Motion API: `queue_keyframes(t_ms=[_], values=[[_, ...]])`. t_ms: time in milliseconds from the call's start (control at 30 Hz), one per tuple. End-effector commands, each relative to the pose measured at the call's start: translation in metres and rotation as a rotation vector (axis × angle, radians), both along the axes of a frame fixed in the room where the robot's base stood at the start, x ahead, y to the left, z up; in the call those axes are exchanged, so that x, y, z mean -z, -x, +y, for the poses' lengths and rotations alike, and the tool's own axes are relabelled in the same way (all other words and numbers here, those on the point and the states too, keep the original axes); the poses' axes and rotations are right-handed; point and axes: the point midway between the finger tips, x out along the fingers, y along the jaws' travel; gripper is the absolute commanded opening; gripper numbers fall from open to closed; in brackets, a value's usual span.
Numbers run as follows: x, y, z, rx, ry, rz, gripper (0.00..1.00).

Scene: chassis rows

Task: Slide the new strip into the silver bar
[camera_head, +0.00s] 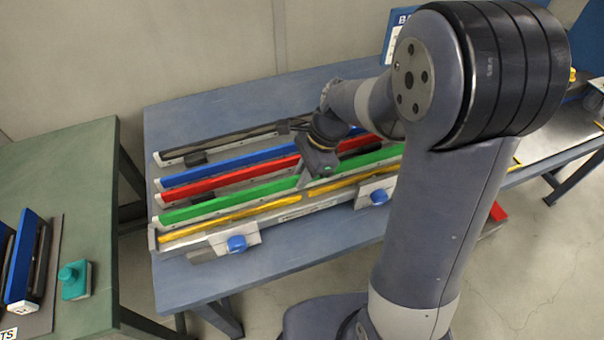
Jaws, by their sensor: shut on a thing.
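The silver bar (222,238) lies along the front edge of the blue table, with a clamp and a blue knob near each end. Yellow strip shows along it in two lengths, a left piece (225,217) and a right piece (345,181), with a small break between them. My gripper (303,185) points down just above this break, close to the green strip. It looks shut on yellow strip, but the fingertips are small and partly dark. I cannot tell which piece they hold, or how deep either piece sits in the bar.
Behind lie parallel rows with green (230,200), red (222,187), blue (225,170) and black (225,141) strips. The blue table (185,115) is bare at its back left. A green table (75,165) stands left across a gap. My arm hides the table's right part.

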Motion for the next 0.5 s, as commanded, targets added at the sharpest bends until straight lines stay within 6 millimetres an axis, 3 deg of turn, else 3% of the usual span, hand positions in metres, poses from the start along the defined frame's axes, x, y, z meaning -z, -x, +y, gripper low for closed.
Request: queue_keyframes(t_ms=[500], values=[[0.016,0.0,0.0,0.001,-0.001,0.001,0.0]])
